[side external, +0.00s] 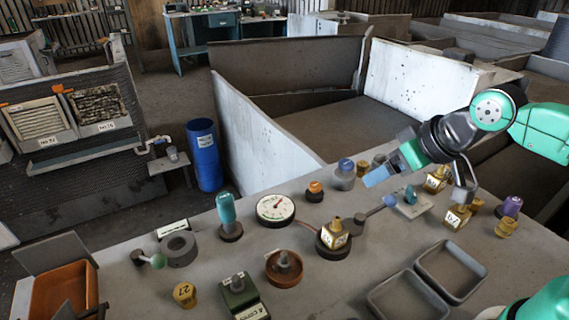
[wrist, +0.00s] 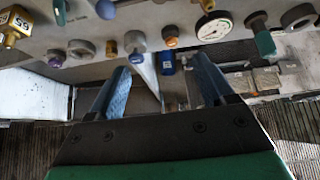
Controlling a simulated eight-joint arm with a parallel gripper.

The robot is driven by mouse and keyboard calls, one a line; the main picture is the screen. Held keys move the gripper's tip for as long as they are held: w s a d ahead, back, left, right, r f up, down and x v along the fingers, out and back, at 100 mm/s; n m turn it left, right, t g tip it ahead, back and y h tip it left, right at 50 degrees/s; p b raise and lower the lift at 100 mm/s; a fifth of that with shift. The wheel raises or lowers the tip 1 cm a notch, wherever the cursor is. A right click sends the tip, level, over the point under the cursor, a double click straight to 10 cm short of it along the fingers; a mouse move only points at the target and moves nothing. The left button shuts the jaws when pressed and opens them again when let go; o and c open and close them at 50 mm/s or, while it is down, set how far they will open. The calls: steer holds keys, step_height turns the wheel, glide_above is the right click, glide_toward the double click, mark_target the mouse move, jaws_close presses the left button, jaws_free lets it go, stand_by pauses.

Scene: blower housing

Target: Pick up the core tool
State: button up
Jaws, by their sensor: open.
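No label in view reads core tool, so I cannot tell for sure which item it is. One candidate is a teal-handled tool (side external: 226,210) standing upright in a dark round base at the middle left of the bench. It also shows in the wrist view (wrist: 264,40), right of the fingers. Another candidate is a small teal piece (side external: 410,194) on a grey plate at the right. My gripper (side external: 379,174) is above the far right part of the bench, apart from both. In the wrist view its two blue fingers (wrist: 160,75) are spread with nothing between them.
A pressure gauge (side external: 276,208) lies near the teal-handled tool. A blue-capped jar (side external: 344,174) and an orange-capped piece (side external: 315,191) stand near my gripper. Brass blocks (side external: 457,217), grey trays (side external: 450,270) and an orange bin (side external: 66,290) also occupy the bench. A blue barrel (side external: 205,155) stands beyond it.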

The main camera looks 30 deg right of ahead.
steer(key=w+a+r+n+g+y, duration=0.1)
steer(key=w+a+r+n, duration=0.15)
steer(key=w+a, duration=0.3)
steer(key=n+g+y, duration=0.2)
steer(key=n+g, duration=0.1)
steer(key=n, duration=0.3)
glide_toward(225, 196)
steer(key=x, duration=0.6)
steer(key=shift+d+f, duration=0.1)
steer(key=shift+f, duration=0.1)
steer(key=shift+a+f, duration=0.25)
steer(key=shift+x, duration=2.7)
jaws_close()
